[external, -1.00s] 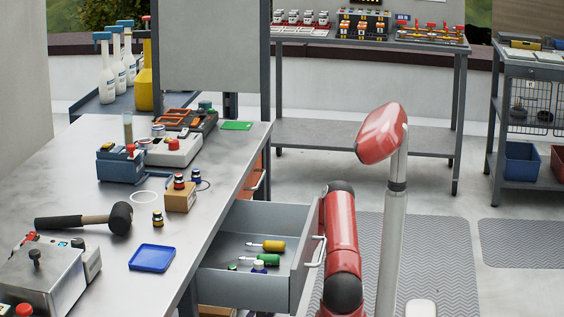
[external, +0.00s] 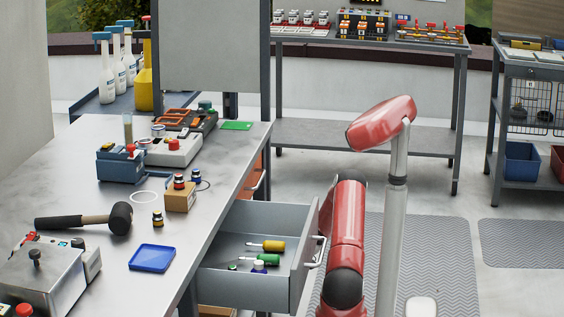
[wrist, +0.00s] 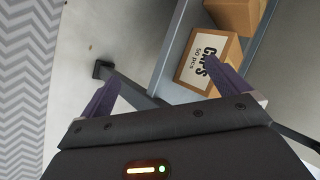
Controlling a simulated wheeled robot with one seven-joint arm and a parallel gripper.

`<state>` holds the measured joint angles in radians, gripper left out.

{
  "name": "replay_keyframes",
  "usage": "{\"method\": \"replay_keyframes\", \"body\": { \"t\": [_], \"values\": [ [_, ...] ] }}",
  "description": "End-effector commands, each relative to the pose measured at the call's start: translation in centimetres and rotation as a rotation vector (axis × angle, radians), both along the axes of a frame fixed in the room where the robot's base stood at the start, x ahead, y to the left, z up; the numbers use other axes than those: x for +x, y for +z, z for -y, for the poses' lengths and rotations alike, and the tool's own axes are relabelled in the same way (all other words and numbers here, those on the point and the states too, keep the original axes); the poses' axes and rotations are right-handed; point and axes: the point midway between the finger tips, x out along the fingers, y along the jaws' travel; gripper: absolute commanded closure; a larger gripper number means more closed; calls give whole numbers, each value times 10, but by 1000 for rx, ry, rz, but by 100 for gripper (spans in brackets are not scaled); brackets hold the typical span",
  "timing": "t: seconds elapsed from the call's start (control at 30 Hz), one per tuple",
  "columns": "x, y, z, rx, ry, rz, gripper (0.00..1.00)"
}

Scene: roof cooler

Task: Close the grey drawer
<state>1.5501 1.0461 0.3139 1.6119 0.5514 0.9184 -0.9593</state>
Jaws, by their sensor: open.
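The grey drawer (external: 290,285) is pulled out from under the workbench's right side in the external view. It has a pale bar handle (external: 319,252) on its front. Inside lie a yellow-handled screwdriver (external: 272,246), a green-handled screwdriver (external: 267,259) and a small bottle. My red arm stands just right of the drawer front; my gripper is not distinguishable there. In the wrist view my gripper (wrist: 171,75) is open, with its two dark purple fingers apart and nothing between them. The drawer cannot be made out in the wrist view.
The workbench (external: 95,180) carries a mallet (external: 118,218), a blue tray (external: 152,258) and instruments. In the wrist view a carton (wrist: 208,62) lies on a low shelf beyond the fingers. Floor with a patterned mat (external: 440,250) is clear to the right.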

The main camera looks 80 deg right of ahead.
Motion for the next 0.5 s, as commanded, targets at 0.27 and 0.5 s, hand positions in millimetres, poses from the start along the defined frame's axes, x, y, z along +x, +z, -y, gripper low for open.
{"method": "replay_keyframes", "body": {
  "t": [0.27, 0.5],
  "values": [
    [-6, 7, 14, -10, -34, -6, 0],
    [-6, 6, 14, -10, -34, -7, 3]
  ]
}}
